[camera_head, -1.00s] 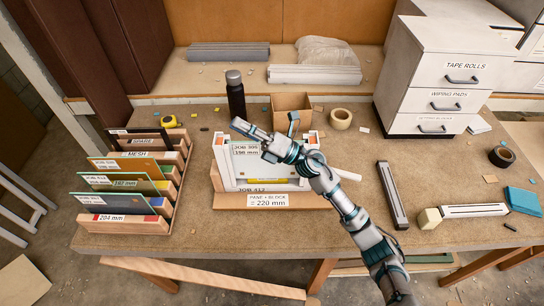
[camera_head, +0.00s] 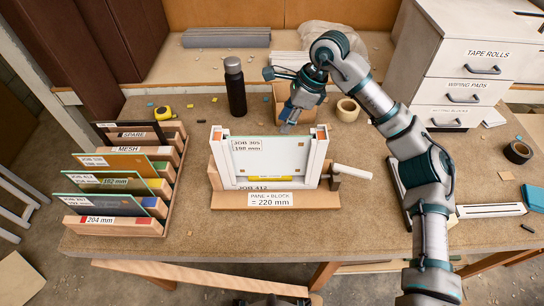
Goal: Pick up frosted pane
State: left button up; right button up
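A pale, cloudy-looking pane (camera_head: 270,157) labelled JOB 365, 198 mm stands upright in a white frame (camera_head: 313,160) at the table's middle. A yellow strip shows at its lower edge. Whether it is the frosted one is not written on it. More panes stand in the slotted rack (camera_head: 172,190) at the left: a clear greenish front pane (camera_head: 102,206), a green-edged one (camera_head: 108,183) and an orange one (camera_head: 120,163). My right gripper (camera_head: 288,124) is above and behind the frame's top edge, pointing down, apart from the pane. Its finger opening cannot be made out. My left gripper is not in view.
A wooden base labelled PANE + BLOCK = 220 mm (camera_head: 225,199) lies under the frame, with a pale handle (camera_head: 352,172) at its right. A dark bottle (camera_head: 235,88), cardboard box (camera_head: 283,95) and tape roll (camera_head: 347,110) stand behind. White drawers (camera_head: 468,70) are at the back right.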

jog(key=a+f, duration=0.4)
jog(key=f, duration=0.1)
jog(key=p, duration=0.1)
send_over(270, 158)
jog(key=shift+f, duration=2.45)
jog(key=shift+w+a, duration=0.2)
jog(key=shift+a, duration=0.45)
grip_shut()
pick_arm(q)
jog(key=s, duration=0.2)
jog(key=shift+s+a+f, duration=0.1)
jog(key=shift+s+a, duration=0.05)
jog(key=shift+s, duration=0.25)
pick_arm(e)
jog(key=shift+w+d, duration=0.1)
jog(key=shift+d, duration=0.55)
